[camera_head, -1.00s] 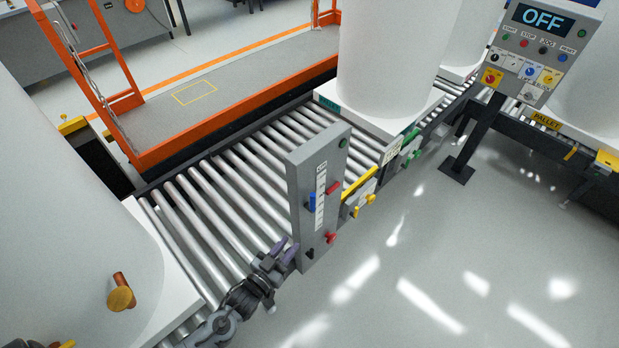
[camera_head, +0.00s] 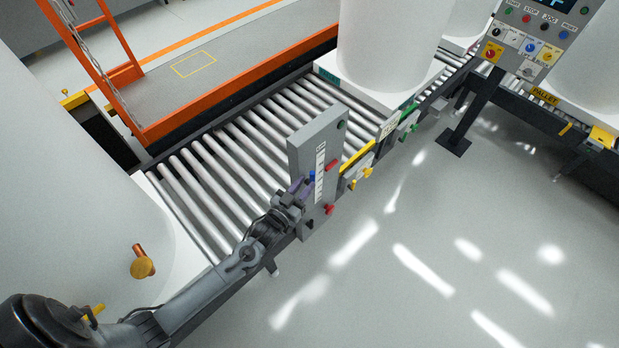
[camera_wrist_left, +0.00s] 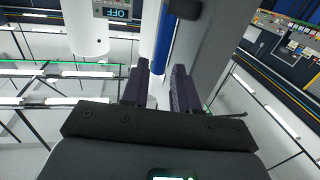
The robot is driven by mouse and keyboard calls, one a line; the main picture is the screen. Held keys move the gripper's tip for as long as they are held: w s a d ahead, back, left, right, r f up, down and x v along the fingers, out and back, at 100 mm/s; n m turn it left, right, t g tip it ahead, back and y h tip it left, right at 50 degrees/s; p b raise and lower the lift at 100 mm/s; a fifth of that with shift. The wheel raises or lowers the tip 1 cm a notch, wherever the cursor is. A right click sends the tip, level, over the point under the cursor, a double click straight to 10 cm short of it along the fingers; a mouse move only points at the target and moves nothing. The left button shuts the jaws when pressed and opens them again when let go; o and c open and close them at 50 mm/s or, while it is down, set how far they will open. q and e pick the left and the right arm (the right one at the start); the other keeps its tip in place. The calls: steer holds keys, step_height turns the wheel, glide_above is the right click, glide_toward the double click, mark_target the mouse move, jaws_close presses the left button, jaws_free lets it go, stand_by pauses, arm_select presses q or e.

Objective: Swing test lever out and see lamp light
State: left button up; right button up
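A grey upright panel (camera_head: 318,155) stands at the near side of the roller conveyor. It carries a blue lever (camera_head: 312,176), a red lever (camera_head: 332,165), a red knob (camera_head: 329,210) and a dark green round lamp (camera_head: 342,125) near its top that looks unlit. My left gripper (camera_head: 303,188) is at the panel's left face, in front of the blue lever and partly hiding it. In the left wrist view, the fingers (camera_wrist_left: 162,84) are apart, with the blue lever (camera_wrist_left: 164,40) between and beyond the tips. I cannot tell whether they touch it. My right gripper is not in view.
The roller conveyor (camera_head: 225,160) runs behind the panel. White tanks stand at left (camera_head: 60,170) and at the back (camera_head: 390,40). An orange-railed platform (camera_head: 215,95) lies beyond. A control pedestal (camera_head: 535,45) stands at right. The right floor is clear.

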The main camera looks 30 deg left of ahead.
mark_target(311, 178)
arm_select(q)
steer(key=shift+w, duration=1.65)
jaws_close()
